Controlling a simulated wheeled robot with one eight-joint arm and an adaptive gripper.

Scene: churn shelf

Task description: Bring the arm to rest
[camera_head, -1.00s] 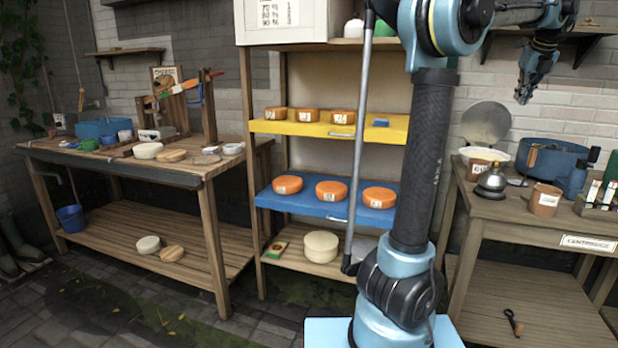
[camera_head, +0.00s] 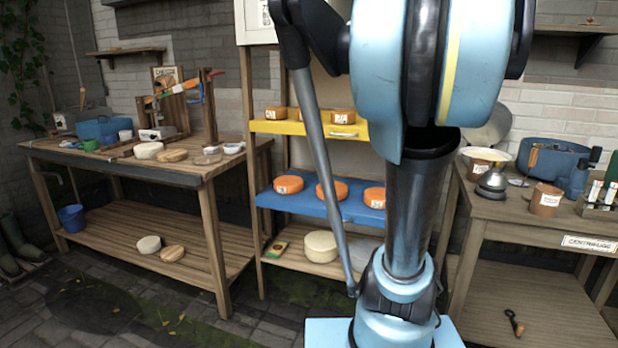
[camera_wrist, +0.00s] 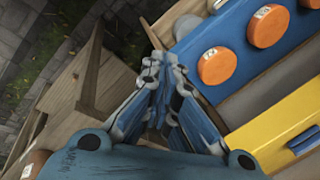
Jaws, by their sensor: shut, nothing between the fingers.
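My gripper (camera_wrist: 160,75) shows in the wrist view with its fingers together and nothing between them. It points down past the front of the shelf unit, with the blue shelf (camera_wrist: 205,38) and yellow shelf (camera_wrist: 262,132) to its right in that view. The gripper is not in the head view. There my arm stands folded up close to the camera and hides the middle right of the scene.
The shelf unit holds orange cheeses (camera_head: 331,189) on its blue board (camera_head: 350,209) and more on its yellow board (camera_head: 300,128). A wooden workbench (camera_head: 200,168) stands at left. A table (camera_head: 500,217) with a blue pot (camera_head: 548,158) stands at right. The floor before the workbench is clear.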

